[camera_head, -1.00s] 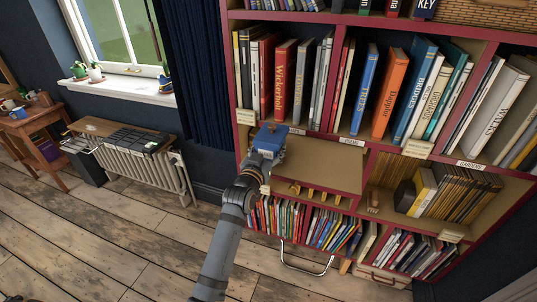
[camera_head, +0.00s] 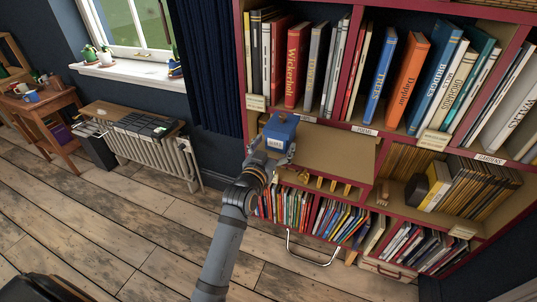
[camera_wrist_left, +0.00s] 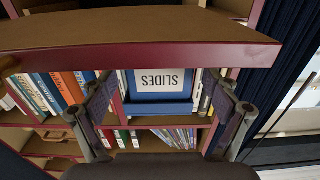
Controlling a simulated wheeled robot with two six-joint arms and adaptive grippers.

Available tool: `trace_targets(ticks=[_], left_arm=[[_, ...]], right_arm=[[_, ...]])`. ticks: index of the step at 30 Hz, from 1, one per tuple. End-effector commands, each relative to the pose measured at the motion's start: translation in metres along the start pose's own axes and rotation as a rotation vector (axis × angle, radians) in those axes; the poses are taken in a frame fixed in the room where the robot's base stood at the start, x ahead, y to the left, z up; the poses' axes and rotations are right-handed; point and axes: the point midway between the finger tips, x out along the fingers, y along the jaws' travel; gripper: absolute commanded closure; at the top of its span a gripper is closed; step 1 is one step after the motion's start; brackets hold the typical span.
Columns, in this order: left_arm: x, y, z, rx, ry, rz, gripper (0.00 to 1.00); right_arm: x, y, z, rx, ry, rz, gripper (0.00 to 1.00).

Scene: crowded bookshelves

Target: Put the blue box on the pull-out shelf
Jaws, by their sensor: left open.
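The blue box (camera_head: 279,132) stands upright at the left end of the pull-out shelf (camera_head: 330,152), a tan board with a red edge. There the shelf's red front edge (camera_wrist_left: 140,57) hides the box's base, so contact with the shelf cannot be seen. My left gripper (camera_head: 271,151) is open, in front of the box. In the wrist view its fingers (camera_wrist_left: 160,98) are spread to either side of the box, with gaps visible. My right gripper is out of view.
Upright books (camera_head: 395,75) fill the shelf above. Children's books (camera_head: 310,212) stand below, behind a metal handle (camera_head: 314,250). A dark curtain (camera_head: 205,65) hangs to the left. The right part of the pull-out shelf is bare.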

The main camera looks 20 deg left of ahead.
Motion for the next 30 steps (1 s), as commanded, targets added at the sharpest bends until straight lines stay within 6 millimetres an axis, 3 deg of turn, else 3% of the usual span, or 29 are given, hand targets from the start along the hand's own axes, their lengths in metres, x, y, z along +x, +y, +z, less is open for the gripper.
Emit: trace_targets(ticks=[6, 12, 26, 28, 30], left_arm=[[-0.053, 0.0, 0.003, -0.001, -0.003, -0.001, 0.12], [-0.078, 0.0, 0.001, -0.001, -0.001, 0.0, 0.12], [-0.082, 0.0, 0.0, 0.0, 0.0, 0.0, 0.12], [-0.08, 0.001, 0.008, 0.0, -0.014, 0.002, 0.12], [-0.074, 0.004, 0.037, -0.001, -0.065, 0.009, 0.12]], right_arm=[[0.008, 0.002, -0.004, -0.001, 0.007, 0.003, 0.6], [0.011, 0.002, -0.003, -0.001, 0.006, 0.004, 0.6], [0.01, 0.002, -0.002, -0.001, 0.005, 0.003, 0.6], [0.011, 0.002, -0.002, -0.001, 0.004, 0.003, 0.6], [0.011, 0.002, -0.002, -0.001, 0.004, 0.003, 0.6]])
